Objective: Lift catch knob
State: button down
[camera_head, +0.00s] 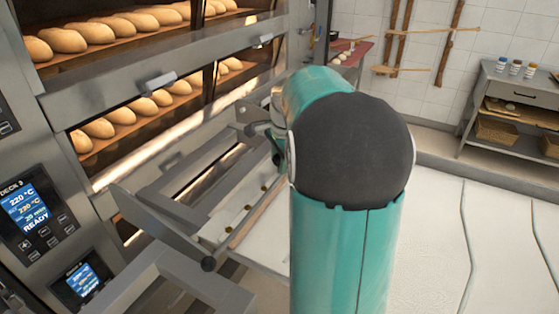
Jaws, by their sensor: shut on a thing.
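My gripper (258,130) is at the far end of my teal arm, beside the open metal frame in front of the ovens. Its dark fingers are small and partly hidden behind the arm. They are shut on what seems to be the catch knob, which the fingers largely cover, so its exact shape and height cannot be told.
Deck ovens with loaves (95,32) stand at the left, with a lit control panel (32,213). A pale board (262,240) lies within the metal frame. A grey side table (520,92) stands at the back right.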

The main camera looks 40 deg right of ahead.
jog(key=shift+r, duration=0.95)
jog(key=c, duration=1)
grip_release()
jog(key=shift+r, duration=0.1)
jog(key=shift+o, duration=0.2)
notch_tip(320, 180, up, 13)
jog(key=s, duration=0.2)
jog(key=shift+s+a+r, duration=0.15)
jog(key=shift+s+a, duration=0.1)
jog(key=shift+a, duration=0.1)
jog(key=s+a+f+n+t, duration=0.1)
jog(key=s+a+n, duration=0.1)
jog(key=a+n, duration=0.5)
jog(key=s+a+f+n+t, duration=0.1)
jog(key=s+a+n, duration=0.15)
jog(key=a, duration=0.85)
jog(key=s+a+f+n+t, duration=0.1)
jog(key=s+a+f+n, duration=0.8)
jog(key=a+n, duration=0.2)
jog(key=shift+s+a+f+y, duration=0.2)
jog(key=shift+a+y, duration=0.1)
jog(key=shift+a, duration=0.45)
